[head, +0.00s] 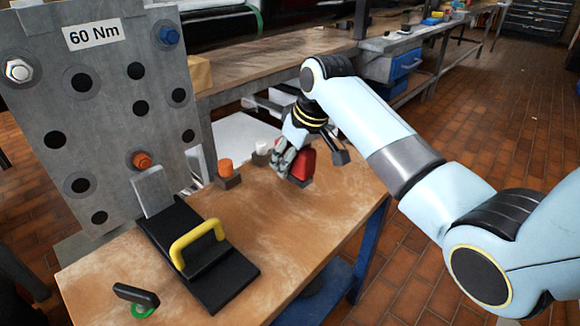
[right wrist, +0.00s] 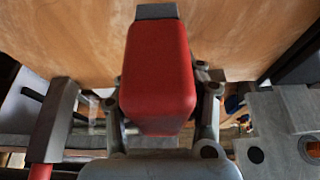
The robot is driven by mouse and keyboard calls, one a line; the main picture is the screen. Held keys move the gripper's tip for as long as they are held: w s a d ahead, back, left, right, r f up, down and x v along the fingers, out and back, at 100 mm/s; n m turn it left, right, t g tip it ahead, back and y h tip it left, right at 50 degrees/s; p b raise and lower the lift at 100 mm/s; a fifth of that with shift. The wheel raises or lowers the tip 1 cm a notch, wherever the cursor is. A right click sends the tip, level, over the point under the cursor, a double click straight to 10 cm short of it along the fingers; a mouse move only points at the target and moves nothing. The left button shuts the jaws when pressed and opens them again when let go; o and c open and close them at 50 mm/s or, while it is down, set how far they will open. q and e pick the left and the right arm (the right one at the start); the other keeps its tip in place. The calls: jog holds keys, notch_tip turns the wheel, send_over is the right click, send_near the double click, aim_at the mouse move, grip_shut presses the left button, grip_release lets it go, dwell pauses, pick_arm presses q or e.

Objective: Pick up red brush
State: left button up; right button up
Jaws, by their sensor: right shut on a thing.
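The red brush (head: 301,164) is at the back right of the wooden table, between the fingers of my right gripper (head: 290,163). In the right wrist view the red brush (right wrist: 158,75) fills the middle, with the gripper's fingers (right wrist: 160,110) closed against its two sides. A grey end of the brush shows at the top of that view, over the wood. I cannot tell whether the brush still touches the table. My left gripper is not in view.
A grey flange plate (head: 110,115) marked "60 Nm" with bolts stands at the left. A black tool with a yellow handle (head: 197,243) lies in front of it. Orange (head: 225,168) and white (head: 261,147) pieces stand left of the gripper. The table's front right (head: 300,235) is clear.

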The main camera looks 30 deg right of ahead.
jog(key=s+d+r+p, duration=0.3)
jog(key=s+d+r, duration=0.4)
jog(key=s, duration=0.2)
jog(key=shift+s+r, duration=0.15)
jog(key=shift+r, duration=0.2)
